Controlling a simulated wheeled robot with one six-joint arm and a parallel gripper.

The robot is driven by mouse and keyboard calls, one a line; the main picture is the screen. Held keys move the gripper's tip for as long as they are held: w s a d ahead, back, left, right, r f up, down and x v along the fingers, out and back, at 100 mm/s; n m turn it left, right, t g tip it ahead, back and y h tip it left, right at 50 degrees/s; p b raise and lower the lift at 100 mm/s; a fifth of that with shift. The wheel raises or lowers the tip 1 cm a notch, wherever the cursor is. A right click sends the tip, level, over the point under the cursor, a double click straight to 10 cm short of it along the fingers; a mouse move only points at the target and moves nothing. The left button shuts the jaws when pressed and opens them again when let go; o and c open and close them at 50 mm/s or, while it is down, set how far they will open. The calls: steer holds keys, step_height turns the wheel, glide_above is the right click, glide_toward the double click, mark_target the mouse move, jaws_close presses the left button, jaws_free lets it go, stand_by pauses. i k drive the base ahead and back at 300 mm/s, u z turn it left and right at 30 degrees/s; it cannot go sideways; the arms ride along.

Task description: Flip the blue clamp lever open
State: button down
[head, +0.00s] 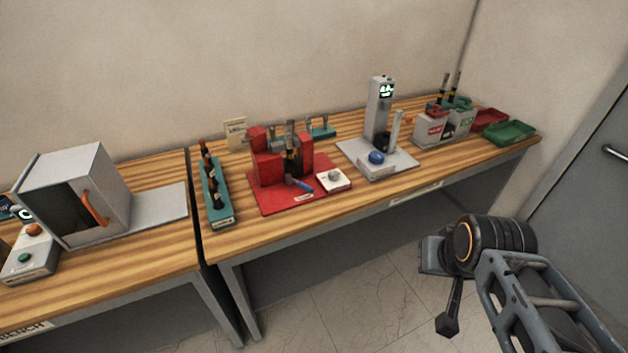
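The blue clamp lever (301,186) is small and lies at a slant, low on the front of a red clamp fixture (268,168). The fixture stands on a red base plate (270,204) on the wooden bench. Dark, upright parts sit between its red blocks. The lever's exact angle is too small to tell. My gripper (447,318) is at the lower right, in front of the bench and well apart from the lever. Its fingers are not clear, so I cannot tell whether it is open or shut.
A white box with a knob (334,179) sits right of the lever. A teal rack (216,196) stands left. A grey press-like station with a blue button (376,157) stands right. Red (489,121) and green (510,132) trays are at the far right. The floor in front is clear.

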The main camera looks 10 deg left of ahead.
mark_target(288, 179)
steer(key=u, duration=0.45)
steer(key=i, duration=0.5)
steer(key=u, duration=0.9)
steer(key=i, duration=0.8)
steer(key=u, duration=0.05)
